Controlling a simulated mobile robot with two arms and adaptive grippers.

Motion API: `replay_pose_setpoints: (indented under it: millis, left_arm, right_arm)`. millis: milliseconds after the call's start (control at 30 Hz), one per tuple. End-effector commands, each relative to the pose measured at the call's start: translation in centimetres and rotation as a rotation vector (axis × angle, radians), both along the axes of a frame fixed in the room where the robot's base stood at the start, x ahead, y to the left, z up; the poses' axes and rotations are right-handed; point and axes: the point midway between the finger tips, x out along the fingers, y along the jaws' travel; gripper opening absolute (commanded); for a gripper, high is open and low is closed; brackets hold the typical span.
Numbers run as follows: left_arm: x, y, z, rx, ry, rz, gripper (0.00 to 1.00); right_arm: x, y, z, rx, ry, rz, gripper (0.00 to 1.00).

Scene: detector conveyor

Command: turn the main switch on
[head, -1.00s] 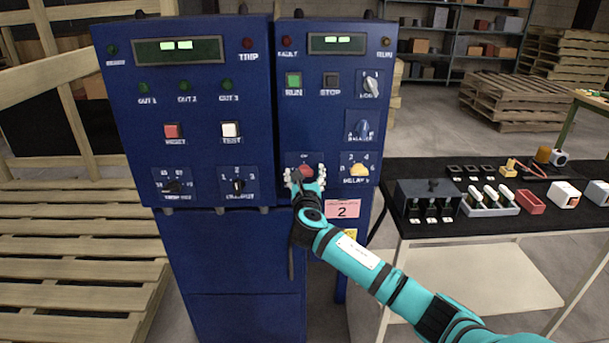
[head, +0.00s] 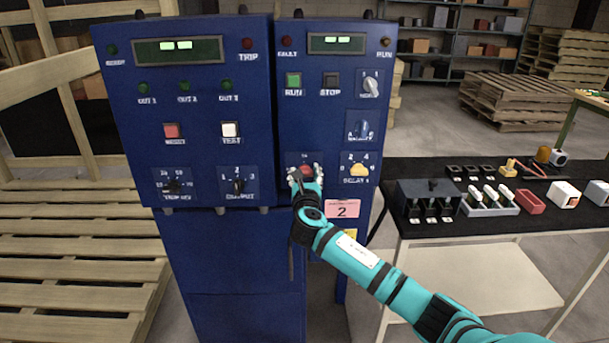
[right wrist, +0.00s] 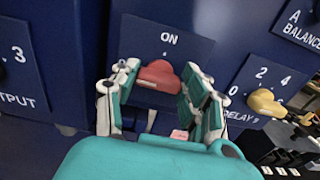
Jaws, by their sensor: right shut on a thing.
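The main switch is a red rotary knob (head: 306,171) low on the right blue cabinet's panel. In the right wrist view the red knob (right wrist: 160,76) sits under the word ON, with its broad grip lying roughly sideways. My right gripper (head: 305,178) is at the knob, with one finger on each side of it. In the right wrist view the gripper (right wrist: 158,84) is shut on the knob. The fingers hide part of the knob's plate, and I cannot tell exactly where the knob points. My left gripper is not in view.
The left cabinet (head: 206,110) stands alongside. A black-topped table (head: 480,225) with small parts is on the right.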

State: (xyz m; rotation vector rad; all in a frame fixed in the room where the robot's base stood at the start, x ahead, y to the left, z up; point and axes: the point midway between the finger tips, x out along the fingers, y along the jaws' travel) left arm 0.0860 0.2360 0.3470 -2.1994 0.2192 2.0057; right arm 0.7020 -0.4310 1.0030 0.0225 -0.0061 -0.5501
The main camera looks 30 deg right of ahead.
Motion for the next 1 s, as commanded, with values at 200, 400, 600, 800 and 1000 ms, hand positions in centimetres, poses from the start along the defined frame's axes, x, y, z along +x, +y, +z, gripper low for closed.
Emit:
replay_pose_setpoints:
  millis: [200, 400, 600, 800, 1000]
  left_arm:
    - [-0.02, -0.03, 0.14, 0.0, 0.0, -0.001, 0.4]
    - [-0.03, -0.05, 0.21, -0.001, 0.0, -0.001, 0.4]
    - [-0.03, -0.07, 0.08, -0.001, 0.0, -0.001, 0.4]
    - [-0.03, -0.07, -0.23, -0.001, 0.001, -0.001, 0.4]
    - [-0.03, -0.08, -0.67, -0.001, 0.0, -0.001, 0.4]
  right_arm:
    - [-0.03, 0.01, -0.08, 0.089, -0.052, 0.0, 0.13]
    - [-0.05, -0.03, -0.09, 0.229, -0.138, 0.0, 0.13]
    - [-0.1, -0.09, -0.19, 0.391, -0.238, 0.0, 0.13]
    - [-0.14, -0.14, -0.26, 0.554, -0.338, -0.001, 0.13]
    - [-0.15, -0.18, -0.31, 0.717, -0.438, 0.0, 0.13]
